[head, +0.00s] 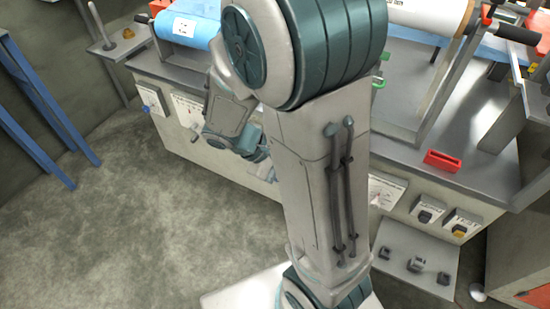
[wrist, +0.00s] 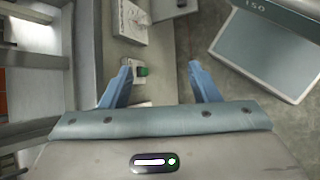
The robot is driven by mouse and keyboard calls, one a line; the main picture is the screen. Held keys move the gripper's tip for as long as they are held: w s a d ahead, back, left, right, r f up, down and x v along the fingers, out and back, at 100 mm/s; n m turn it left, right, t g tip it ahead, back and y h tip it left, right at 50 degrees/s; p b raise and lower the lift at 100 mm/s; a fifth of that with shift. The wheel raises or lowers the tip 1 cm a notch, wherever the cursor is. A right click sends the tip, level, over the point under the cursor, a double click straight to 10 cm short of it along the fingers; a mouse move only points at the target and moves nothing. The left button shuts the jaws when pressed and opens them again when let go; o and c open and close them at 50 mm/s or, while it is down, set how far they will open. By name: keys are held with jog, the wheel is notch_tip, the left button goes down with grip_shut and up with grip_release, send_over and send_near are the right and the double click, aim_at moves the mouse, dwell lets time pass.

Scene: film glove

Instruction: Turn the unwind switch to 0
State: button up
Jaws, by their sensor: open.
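My gripper (wrist: 160,78) is open and empty in the wrist view, its two blue fingers apart. A small green knob on a pale plate (wrist: 143,71) shows between the fingers, close beside the left one; no label on it is readable, so I cannot tell if it is the unwind switch or where it points. In the head view, my arm covers the middle of the machine front, and my gripper's fingers cannot be made out. A small blue switch (head: 147,109) is on the front at left. A black knob (head: 425,215) and a yellow knob (head: 460,232) are at right.
The grey machine bench (head: 400,160) carries a blue roll (head: 190,25), a white roll (head: 430,12) and a red tray (head: 442,161). A low grey shelf (head: 400,240) juts out at right. Blue posts (head: 35,135) stand at left. The floor (head: 120,220) in front is clear.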

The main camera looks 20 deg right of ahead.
jog(key=w+a+f+n+t+h+b, duration=0.1)
jog(key=w+f+n+t+h+b, duration=0.1)
jog(key=w+f+n+t+b, duration=0.45)
jog(key=w+a+f+n+t+h+b, duration=0.1)
jog(key=w+f+n+t+h+b, duration=0.15)
jog(key=f+n, duration=0.8)
jog(key=w+f+n+t+h+b, duration=0.25)
jog(key=w+f+t+b, duration=0.2)
jog(key=f, duration=0.95)
jog(key=shift+t+y, duration=0.25)
jog(key=shift+y, duration=0.15)
jog(key=x, duration=0.4)
jog(key=b+x, duration=0.1)
jog(key=x, duration=0.8)
jog(key=shift+w+d+r, duration=0.1)
jog(key=shift+w+r, duration=0.2)
jog(key=shift+w, duration=0.2)
jog(key=c, duration=1)
